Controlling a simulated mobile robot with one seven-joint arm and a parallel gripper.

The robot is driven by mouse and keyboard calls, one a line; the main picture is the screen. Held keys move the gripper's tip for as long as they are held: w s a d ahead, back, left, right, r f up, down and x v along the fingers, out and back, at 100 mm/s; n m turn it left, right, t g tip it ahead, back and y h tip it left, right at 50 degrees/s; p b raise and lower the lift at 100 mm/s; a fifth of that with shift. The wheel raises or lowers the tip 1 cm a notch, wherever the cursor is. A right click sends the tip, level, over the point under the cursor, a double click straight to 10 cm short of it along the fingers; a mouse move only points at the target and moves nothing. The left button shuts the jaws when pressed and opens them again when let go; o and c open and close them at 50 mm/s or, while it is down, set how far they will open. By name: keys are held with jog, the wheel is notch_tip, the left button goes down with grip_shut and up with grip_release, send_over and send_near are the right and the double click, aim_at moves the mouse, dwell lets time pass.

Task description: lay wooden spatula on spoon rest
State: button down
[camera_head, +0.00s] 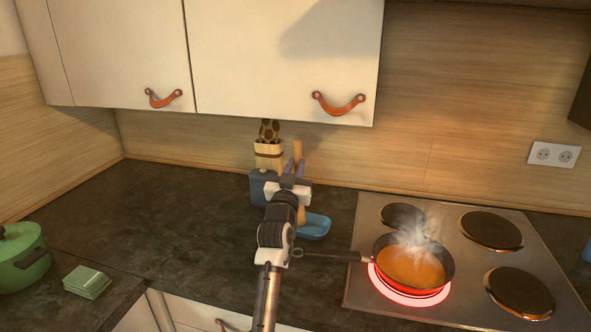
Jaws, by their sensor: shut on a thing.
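My gripper (294,168) is above the counter, in front of the backsplash, with its fingers pointing up in the picture. It is shut on the wooden spatula (298,151), whose light wood rises just behind the fingers. A tan piece shows beside my wrist, over the left end of the spoon rest; I cannot tell if it is the spatula's other end. The spoon rest (317,227) is a shallow blue dish on the dark counter, right of my wrist and left of the stove. Its left part is hidden by my arm.
A pan (413,263) of orange food steams on a glowing burner, its handle reaching left toward my arm. A wooden holder (268,162) and a blue-grey container (258,188) stand behind my gripper. A green pot (20,256) is far left. The counter's left middle is clear.

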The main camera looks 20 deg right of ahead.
jog(key=shift+f, duration=0.2)
jog(key=c, duration=1.5)
grip_release()
jog(key=shift+o, duration=0.8)
jog(key=shift+r, duration=0.25)
jog(key=b+v, duration=0.4)
jog(key=v, duration=0.8)
jog(key=shift+f+b, duration=0.2)
jog(key=shift+b, duration=0.1)
